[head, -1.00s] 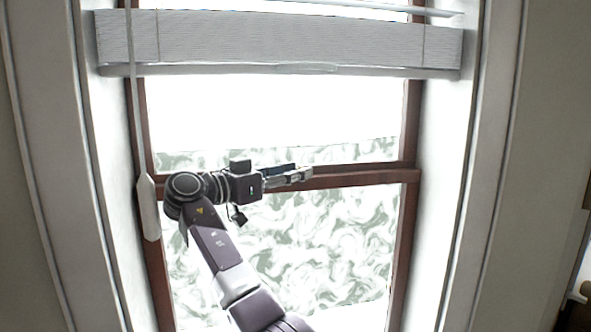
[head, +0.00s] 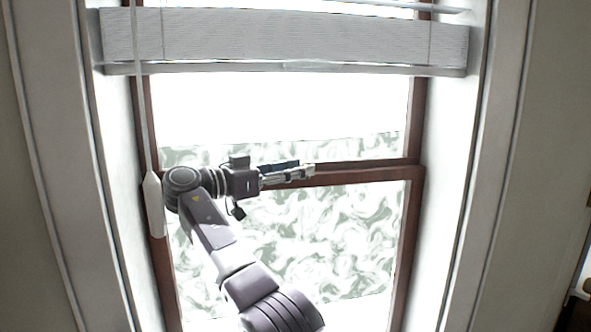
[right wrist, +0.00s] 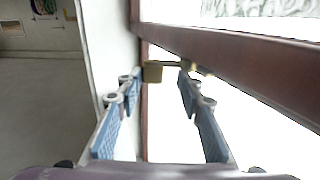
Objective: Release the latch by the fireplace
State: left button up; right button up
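A window with a dark red-brown frame (head: 417,120) fills the middle of the head view. In the right wrist view, a small brass-coloured latch piece (right wrist: 153,72) with a thin bar shows at the edge of the brown rail (right wrist: 235,45). My right gripper (head: 313,170) reaches along the window's middle rail (head: 370,175) in the head view. In the right wrist view its blue-padded fingers (right wrist: 160,78) are apart, with the brass piece seen between their tips. I cannot tell whether they touch it. My left gripper is not in view. No fireplace shows.
A pale blind (head: 290,38) is gathered at the top of the window. Its white cord weight (head: 154,205) hangs close beside my right arm's joint. White reveals (head: 450,150) flank the window. Open floor (right wrist: 40,110) shows at the left in the right wrist view.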

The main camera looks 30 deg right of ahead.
jog(key=o, duration=0.5)
notch_tip(320, 180, up, 10)
jog(key=shift+f, duration=0.1)
dwell(0.4)
